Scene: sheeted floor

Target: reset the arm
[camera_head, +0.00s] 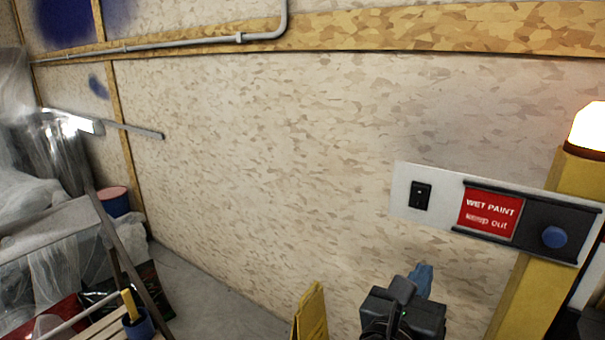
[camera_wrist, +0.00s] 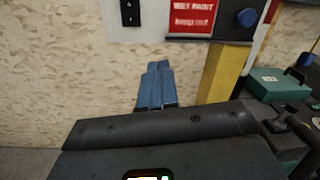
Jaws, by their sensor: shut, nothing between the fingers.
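My gripper (camera_head: 424,280) shows at the bottom right of the head view, with a dark body and blue fingers. In the wrist view its blue fingers (camera_wrist: 156,85) lie side by side, shut with nothing between them. The gripper is below a grey panel (camera_head: 402,191) that carries a black switch (camera_head: 421,195), a red "WET PAINT keep out" sign (camera_head: 490,213) and a blue round button (camera_head: 553,236). The fingers appear apart from the panel.
A yellow post (camera_head: 522,285) with a lit lamp (camera_head: 588,128) stands at the right. A yellow object (camera_head: 310,312) stands left of my gripper. Plastic-sheeted things (camera_head: 40,165) and a bucket (camera_head: 114,201) fill the left. A green case (camera_wrist: 278,85) sits at the right in the wrist view.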

